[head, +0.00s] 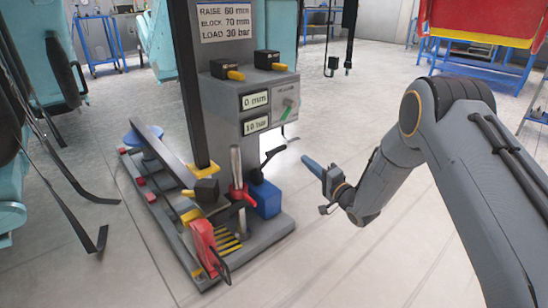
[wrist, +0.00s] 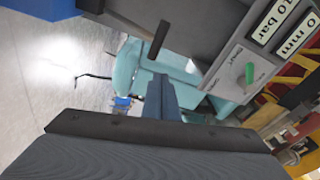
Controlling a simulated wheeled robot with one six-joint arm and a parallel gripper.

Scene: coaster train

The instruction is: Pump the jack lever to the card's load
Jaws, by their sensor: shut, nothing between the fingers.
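A black lever (head: 270,157) rises from the blue block (head: 265,198) at the jack's base. What seems to be its black grip (wrist: 159,40) shows in the wrist view, beyond my fingertips. The card (head: 226,20) on the column reads RAISE 60 mm, BLOCK 70 mm, LOAD 30 bar. The upper display (head: 255,100) reads 0 mm and the lower display (head: 255,125) reads 10 bar. My gripper (head: 308,161) is shut and empty, right of the lever and apart from it in the head view. Its blue fingers (wrist: 160,95) point ahead in the wrist view.
A selector with a green handle (head: 287,110) sits beside the displays. A grey post (head: 236,165) with a red collar stands left of the lever. Two black boxes with yellow knobs (head: 235,75) project above the displays. The floor (head: 340,240) right of the base is clear.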

